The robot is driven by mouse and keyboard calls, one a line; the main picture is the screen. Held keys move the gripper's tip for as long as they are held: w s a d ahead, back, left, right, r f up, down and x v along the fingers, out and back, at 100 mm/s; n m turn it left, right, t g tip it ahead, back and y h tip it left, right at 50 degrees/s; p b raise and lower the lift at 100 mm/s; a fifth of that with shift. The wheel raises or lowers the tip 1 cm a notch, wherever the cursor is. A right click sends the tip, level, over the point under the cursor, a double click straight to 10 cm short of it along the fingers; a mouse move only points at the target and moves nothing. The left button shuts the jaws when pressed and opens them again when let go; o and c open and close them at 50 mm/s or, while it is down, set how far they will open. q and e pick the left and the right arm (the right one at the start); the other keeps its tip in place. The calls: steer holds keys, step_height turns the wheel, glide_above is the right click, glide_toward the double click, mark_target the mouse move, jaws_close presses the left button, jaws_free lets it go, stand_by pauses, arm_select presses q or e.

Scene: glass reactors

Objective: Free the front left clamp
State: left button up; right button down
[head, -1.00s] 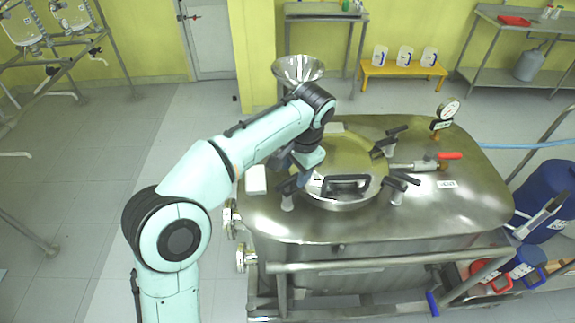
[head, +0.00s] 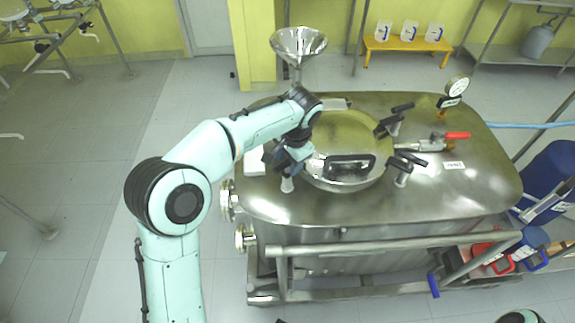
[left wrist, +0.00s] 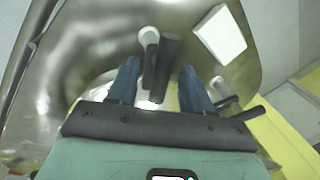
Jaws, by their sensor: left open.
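The front left clamp (head: 287,184) stands at the left front of the round lid (head: 345,172), with a pale post and a black handle. My left gripper (head: 284,160) is over it and covers most of its handle in the head view. In the left wrist view the two blue fingers of my left gripper (left wrist: 160,67) are apart, with the clamp's black handle (left wrist: 168,58) between them. I cannot tell whether either finger touches the handle. The clamp's pale post (left wrist: 149,37) shows beside the handle. My right gripper is out of view.
Two right-hand clamps (head: 392,124) (head: 404,170), a valve with a red handle (head: 457,135) and a gauge (head: 457,87) stand on the steel vessel top (head: 455,195). A funnel (head: 298,43) rises behind my arm. A white block (left wrist: 219,34) lies near the left edge. A rail (head: 390,243) runs along the front.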

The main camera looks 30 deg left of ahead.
mark_target(289, 168)
arm_select(q)
steer(key=shift+w+a+f, duration=0.1)
steer(key=shift+a+f, duration=0.1)
steer(key=shift+f, duration=0.9)
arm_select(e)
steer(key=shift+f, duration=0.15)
arm_select(q)
jaws_close()
